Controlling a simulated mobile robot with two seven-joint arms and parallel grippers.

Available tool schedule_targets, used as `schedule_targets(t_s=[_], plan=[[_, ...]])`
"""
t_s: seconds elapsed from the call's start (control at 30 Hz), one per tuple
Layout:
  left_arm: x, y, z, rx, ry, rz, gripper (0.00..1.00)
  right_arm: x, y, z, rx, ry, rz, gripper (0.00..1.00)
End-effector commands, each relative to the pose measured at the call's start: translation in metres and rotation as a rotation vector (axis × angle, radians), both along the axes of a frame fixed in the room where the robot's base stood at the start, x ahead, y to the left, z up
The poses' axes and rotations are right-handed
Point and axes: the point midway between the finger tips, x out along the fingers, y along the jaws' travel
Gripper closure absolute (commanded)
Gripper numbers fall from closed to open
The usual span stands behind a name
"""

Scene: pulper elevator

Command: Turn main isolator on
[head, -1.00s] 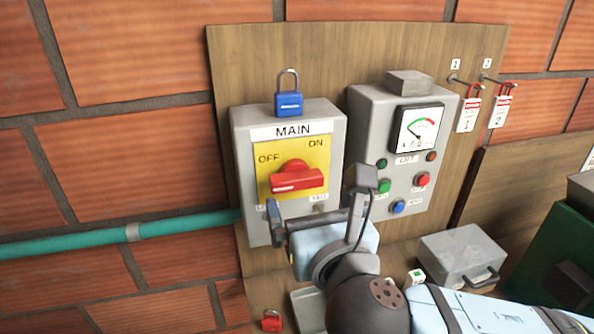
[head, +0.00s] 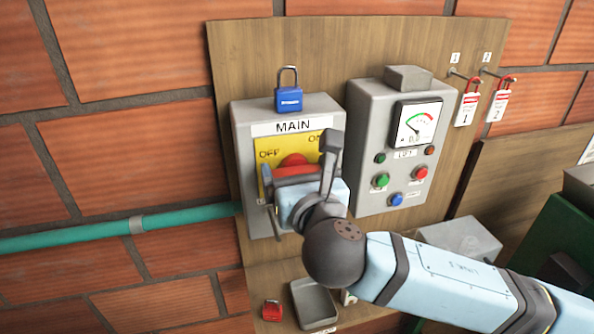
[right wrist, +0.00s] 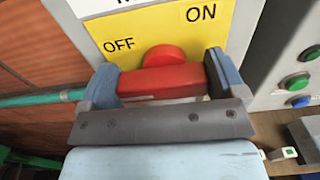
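The main isolator (head: 245,140) is a grey box labelled MAIN, with a yellow plate marked OFF at left and ON at upper right. Its red rotary handle (head: 293,160) is partly hidden in the head view. In the right wrist view the red handle (right wrist: 160,81) lies roughly horizontal below OFF. My right gripper (head: 298,163) is at the handle, its fingers apart. In the right wrist view the fingers of the right gripper (right wrist: 163,83) stand at either end of the handle; whether they touch it is unclear. My left gripper is out of view.
A blue padlock (head: 288,97) sits atop the isolator box. A grey control box (head: 365,150) with a dial and buttons stands to its right. Two tagged red padlocks hang on hooks at right. A red padlock (head: 272,310) and a grey tray (head: 315,300) are below.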

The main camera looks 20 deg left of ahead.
Motion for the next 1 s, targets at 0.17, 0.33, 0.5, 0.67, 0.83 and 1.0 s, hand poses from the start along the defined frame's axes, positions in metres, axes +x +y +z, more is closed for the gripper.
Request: schedule_targets(t_s=[0.17, 0.33, 0.5, 0.67, 0.83, 1.0], plan=[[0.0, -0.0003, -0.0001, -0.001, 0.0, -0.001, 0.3, 0.0, -0.0002, -0.0001, 0.007, 0.005, 0.0, 0.34], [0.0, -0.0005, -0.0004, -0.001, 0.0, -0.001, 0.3, 0.0003, -0.0005, 0.0002, 0.046, 0.031, 0.0, 0.34], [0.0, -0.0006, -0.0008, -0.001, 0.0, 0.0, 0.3, 0.0005, -0.0011, 0.0001, 0.13, 0.089, 0.0, 0.34], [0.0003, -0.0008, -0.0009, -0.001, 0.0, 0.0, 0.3, 0.0015, -0.0025, 0.0002, 0.242, 0.165, -0.002, 0.34], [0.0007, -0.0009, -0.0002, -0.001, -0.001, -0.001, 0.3, 0.0021, -0.0034, 0.0003, 0.376, 0.255, -0.001, 0.34], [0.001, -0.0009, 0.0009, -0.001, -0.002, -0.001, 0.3, 0.003, -0.0048, 0.0003, 0.51, 0.346, -0.002, 0.34]])
